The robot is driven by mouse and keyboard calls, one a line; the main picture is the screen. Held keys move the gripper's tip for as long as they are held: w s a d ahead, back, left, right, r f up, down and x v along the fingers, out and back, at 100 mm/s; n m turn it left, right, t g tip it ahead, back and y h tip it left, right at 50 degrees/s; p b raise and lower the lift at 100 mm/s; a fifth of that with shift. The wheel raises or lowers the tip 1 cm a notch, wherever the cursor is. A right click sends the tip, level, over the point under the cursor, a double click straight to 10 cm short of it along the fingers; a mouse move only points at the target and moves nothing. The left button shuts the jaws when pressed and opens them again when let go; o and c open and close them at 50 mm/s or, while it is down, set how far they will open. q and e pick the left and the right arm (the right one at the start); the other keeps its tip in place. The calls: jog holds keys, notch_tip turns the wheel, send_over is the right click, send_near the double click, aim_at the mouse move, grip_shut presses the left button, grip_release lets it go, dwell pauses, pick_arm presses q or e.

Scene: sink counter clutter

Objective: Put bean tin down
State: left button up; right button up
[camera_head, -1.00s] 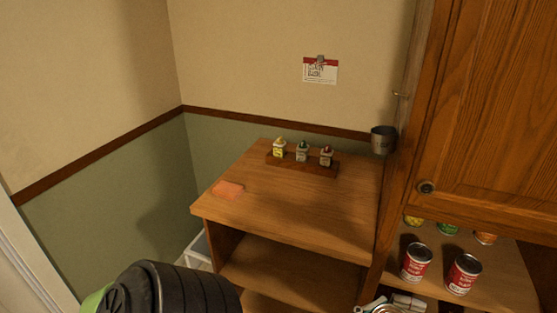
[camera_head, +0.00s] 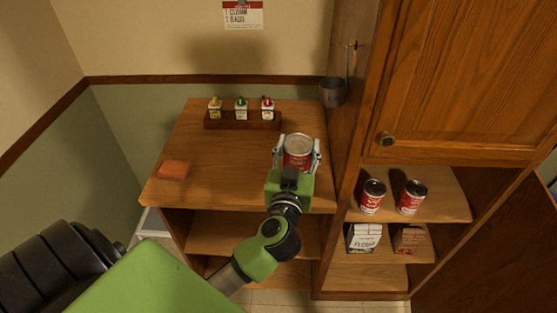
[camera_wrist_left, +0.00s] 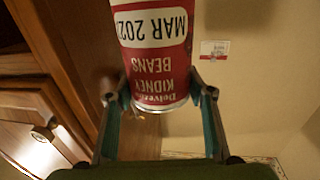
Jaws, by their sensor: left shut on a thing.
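The bean tin (camera_head: 298,151) is a red can with a pale metal end, seen above the right part of the wooden counter top (camera_head: 220,170). My left gripper (camera_head: 297,158) has a finger on each side of the tin and is shut on it. In the left wrist view the tin (camera_wrist_left: 155,62) shows upside down, with "KIDNEY BEANS" and "MAR" on its label, between the fingers (camera_wrist_left: 160,97). I cannot tell whether the tin touches the counter. My right gripper is not in view.
A rack (camera_head: 242,122) with three small bottles stands at the counter's back. A grey cup (camera_head: 333,92) hangs on the cabinet side. Two red tins (camera_head: 373,196) (camera_head: 411,197) stand on the right shelf. The counter's middle is clear.

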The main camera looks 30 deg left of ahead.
pick_arm(q)
jog(key=w+a+f+b, duration=0.1)
jog(key=w+a+f, duration=0.1)
jog(key=a+f, duration=0.1)
jog(key=w+a+f+b, duration=0.1)
jog(key=a+f+b, duration=0.1)
jog(key=a+f, duration=0.1)
jog(key=w+a+f+b, duration=0.1)
jog(key=w+a+f, duration=0.1)
jog(key=f, duration=0.3)
jog(key=shift+w+a+f, duration=0.15)
jog(key=shift+a+f, duration=0.05)
jog(key=shift+a, duration=0.2)
jog(key=shift+w+a+f, duration=0.15)
jog(key=shift+a, duration=0.25)
jog(key=shift+r, duration=0.1)
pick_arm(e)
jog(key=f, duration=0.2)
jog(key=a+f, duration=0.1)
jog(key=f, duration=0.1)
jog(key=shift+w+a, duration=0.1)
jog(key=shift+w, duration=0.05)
pick_arm(q)
jog(key=o, duration=1.5)
jog(key=shift+f, duration=0.25)
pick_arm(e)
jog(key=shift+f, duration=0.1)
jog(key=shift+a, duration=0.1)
